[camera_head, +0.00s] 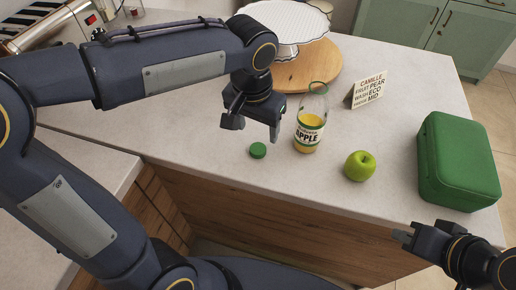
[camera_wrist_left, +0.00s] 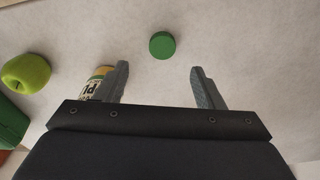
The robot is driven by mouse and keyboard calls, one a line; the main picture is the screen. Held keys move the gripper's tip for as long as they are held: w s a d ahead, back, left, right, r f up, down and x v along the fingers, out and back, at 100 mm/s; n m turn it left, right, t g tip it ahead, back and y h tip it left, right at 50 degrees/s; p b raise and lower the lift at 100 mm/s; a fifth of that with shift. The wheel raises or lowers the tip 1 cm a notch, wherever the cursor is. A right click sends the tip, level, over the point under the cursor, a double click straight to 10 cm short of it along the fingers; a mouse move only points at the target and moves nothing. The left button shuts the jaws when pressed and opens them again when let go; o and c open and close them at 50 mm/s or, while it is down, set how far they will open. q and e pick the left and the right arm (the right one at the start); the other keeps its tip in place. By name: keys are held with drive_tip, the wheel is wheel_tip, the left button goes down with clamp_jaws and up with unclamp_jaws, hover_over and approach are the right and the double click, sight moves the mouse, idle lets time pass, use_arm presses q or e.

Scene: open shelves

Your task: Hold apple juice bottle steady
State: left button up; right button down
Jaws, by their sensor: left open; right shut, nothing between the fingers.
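The apple juice bottle (camera_head: 309,125) stands upright on the counter, with clear glass, yellow juice and a label reading APPLE. A green cap (camera_head: 257,150) lies on the counter to its left. My left gripper (camera_head: 252,130) is open and empty, just left of the bottle and above the counter near the cap. In the left wrist view the cap (camera_wrist_left: 162,45) shows beyond and between the open fingers (camera_wrist_left: 160,85), and the bottle (camera_wrist_left: 95,85) is partly hidden behind the left finger. My right gripper (camera_head: 402,236) is shut and empty at the lower right, away from the bottle.
A green apple (camera_head: 360,166) sits right of the bottle, also in the left wrist view (camera_wrist_left: 27,73). A green case (camera_head: 458,160) stands at the right. A small sign (camera_head: 369,88), a round wooden board (camera_head: 318,72) and a white cake stand (camera_head: 290,22) are behind.

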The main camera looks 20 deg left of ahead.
sight(258, 148)
use_arm(q)
drive_tip(key=shift+w+f, duration=0.15)
drive_tip(key=shift+f, duration=1.15)
drive_tip(key=f, duration=0.5)
drive_tip(key=shift+w+a+f, duration=0.1)
drive_tip(key=shift+w, duration=0.25)
drive_tip(key=c, duration=1)
